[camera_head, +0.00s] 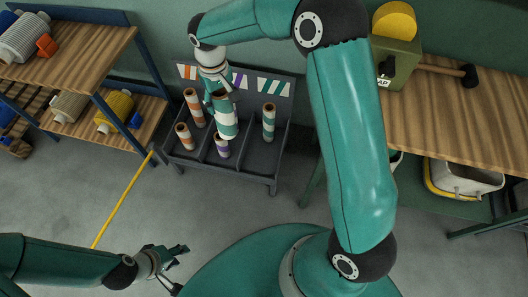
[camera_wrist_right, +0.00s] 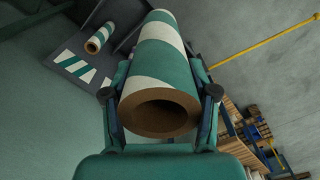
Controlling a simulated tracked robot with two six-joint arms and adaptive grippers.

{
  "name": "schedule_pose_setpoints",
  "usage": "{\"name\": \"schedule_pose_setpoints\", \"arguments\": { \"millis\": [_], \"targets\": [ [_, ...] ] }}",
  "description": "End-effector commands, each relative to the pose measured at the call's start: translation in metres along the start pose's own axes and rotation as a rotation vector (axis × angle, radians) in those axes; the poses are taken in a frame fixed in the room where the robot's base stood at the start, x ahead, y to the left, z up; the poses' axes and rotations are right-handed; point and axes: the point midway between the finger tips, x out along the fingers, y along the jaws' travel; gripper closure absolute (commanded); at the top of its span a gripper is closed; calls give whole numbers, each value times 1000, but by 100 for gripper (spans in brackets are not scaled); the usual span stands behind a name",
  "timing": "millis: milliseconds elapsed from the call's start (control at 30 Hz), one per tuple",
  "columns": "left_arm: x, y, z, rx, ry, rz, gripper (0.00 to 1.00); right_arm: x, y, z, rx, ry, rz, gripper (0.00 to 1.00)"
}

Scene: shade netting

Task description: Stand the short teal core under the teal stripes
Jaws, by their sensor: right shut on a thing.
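My right gripper (camera_head: 216,93) is shut on a white core with teal stripes (camera_head: 226,122), which it holds over the middle of the dark rack (camera_head: 237,171). In the right wrist view this core (camera_wrist_right: 163,60) lies between the fingers, its brown hollow end towards the camera. The teal stripes (camera_head: 273,86) are on the rack's back panel at the right; they also show in the wrist view (camera_wrist_right: 78,67). Another teal-striped core (camera_head: 268,123) stands in the right compartment below them. My left gripper (camera_head: 178,268) is open and empty above the floor at the lower left.
Two orange-striped cores (camera_head: 193,108) stand in the left compartment. A purple-striped core (camera_head: 222,147) stands in the middle one, close below the held core. Compartment dividers and the front wall edge the rack. Wooden shelves (camera_head: 75,60) stand left, a wooden bench (camera_head: 440,110) right.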

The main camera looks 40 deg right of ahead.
Motion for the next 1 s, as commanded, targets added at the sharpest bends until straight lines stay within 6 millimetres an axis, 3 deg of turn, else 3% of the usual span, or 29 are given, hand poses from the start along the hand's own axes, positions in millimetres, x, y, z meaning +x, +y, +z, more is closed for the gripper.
{"name": "schedule_pose_setpoints", "arguments": {
  "millis": [267,1000],
  "targets": [
    [66,-24,0,0,0,0,60,68,23,-13,-205,1,1,100],
    [299,-108,-2,0,0,0,60,299,136,-49,-1207,2,3,100]
  ]
}}
